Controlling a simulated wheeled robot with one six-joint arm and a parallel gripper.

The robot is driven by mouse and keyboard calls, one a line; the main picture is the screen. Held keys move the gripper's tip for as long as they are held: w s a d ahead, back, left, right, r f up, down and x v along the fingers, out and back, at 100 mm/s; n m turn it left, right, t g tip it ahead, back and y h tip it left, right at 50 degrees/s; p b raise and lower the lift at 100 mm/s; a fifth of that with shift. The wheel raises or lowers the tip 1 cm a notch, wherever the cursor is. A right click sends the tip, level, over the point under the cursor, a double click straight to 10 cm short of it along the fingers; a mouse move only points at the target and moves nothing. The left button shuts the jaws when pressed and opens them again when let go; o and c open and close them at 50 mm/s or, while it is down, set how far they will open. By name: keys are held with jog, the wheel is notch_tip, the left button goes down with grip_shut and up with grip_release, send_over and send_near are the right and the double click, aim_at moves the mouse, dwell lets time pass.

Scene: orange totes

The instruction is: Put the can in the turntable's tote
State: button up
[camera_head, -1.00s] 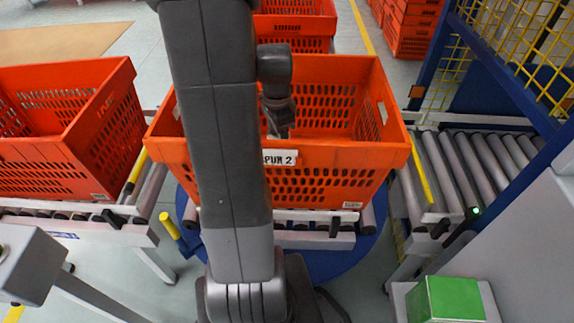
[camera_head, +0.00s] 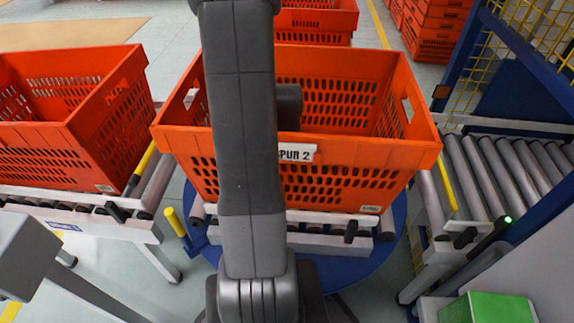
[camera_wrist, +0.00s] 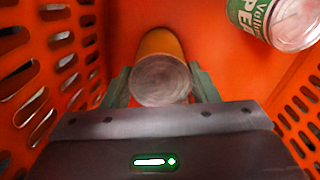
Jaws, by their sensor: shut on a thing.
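My gripper (camera_wrist: 162,88) is shut on a can (camera_wrist: 161,78) with a yellow-orange side and a bare metal end. Orange tote walls surround them in the wrist view. In the head view my arm reaches into the turntable's tote (camera_head: 350,152), an orange slotted crate with a label ending in "PUR 2". The gripper and held can are hidden there behind my arm and the tote's front wall. Another can (camera_wrist: 285,18), green and white with a metal end, lies in the tote at the upper right of the wrist view. I cannot tell whether the held can touches the floor.
The blue turntable (camera_head: 375,262) carries a short roller section under the tote. Another orange tote (camera_head: 100,118) stands on the left conveyor. The right roller conveyor (camera_head: 500,170) is empty, beside a blue frame (camera_head: 535,65). A green box (camera_head: 487,308) is at lower right.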

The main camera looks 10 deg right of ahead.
jog(key=shift+f, duration=0.35)
jog(key=o, duration=1.2)
notch_tip(320, 180, up, 12)
jog(key=p, duration=0.3)
jog(key=shift+r+p, duration=0.1)
jog(key=shift+p, duration=0.25)
